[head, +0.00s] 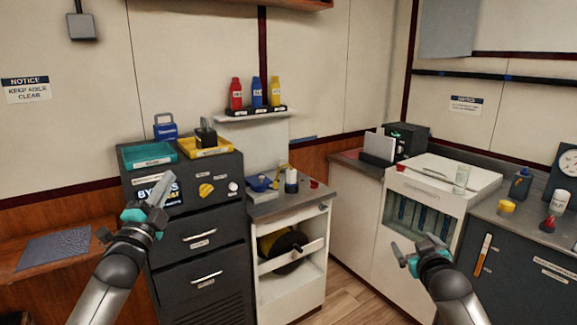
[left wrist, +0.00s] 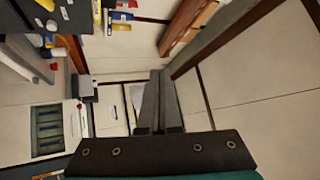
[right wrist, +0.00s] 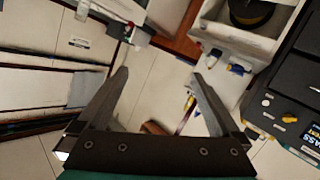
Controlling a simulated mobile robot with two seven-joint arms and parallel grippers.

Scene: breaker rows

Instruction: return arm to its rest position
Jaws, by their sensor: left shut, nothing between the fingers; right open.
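My left gripper (head: 158,200) is raised in front of the dark cabinet's panel in the head view. Its fingers are together and hold nothing; in the left wrist view they lie side by side (left wrist: 157,100). My right gripper (head: 418,252) is in front of the white cabinet with the glass window in the head view. In the right wrist view its fingers (right wrist: 158,85) are spread wide with nothing between them. Both grippers appear clear of the furniture, but the left gripper's exact distance from the panel is hard to tell.
The dark cabinet (head: 205,235) has drawers, a yellow knob (head: 206,190) and trays on top. A white cart (head: 290,282) holds a black reel. A grey counter (head: 515,212) with small items stands at the right. Wooden floor (head: 350,285) is open between the arms.

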